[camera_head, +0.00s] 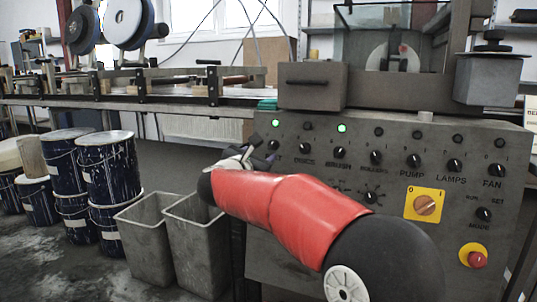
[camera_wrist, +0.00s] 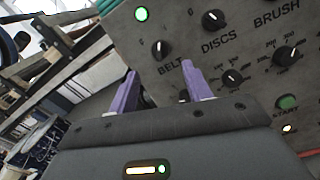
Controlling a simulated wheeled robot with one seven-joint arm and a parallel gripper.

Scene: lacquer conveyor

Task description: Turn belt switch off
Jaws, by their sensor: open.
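The belt switch (camera_wrist: 159,49) is a black rotary knob with a white pointer line, above the label BELT on the grey control panel (camera_wrist: 250,50). A lit green lamp (camera_wrist: 141,14) sits near it; this lamp also shows in the head view (camera_head: 275,124). My gripper (camera_wrist: 158,74) has two purple fingers, open and apart, with nothing between them. The knob shows just beyond and between the fingertips in the wrist view. I cannot tell whether they touch the panel. In the head view my gripper (camera_head: 262,150) is at the panel's upper left corner and partly covers the belt switch.
The discs knob (camera_wrist: 213,20) is close to the right. Other knobs and a green start button (camera_wrist: 287,102) lie nearby. A yellow-backed rotary switch (camera_head: 425,205) and a red stop button (camera_head: 474,257) are lower right. Grey bins (camera_head: 147,235) and paint drums (camera_head: 105,170) stand at left.

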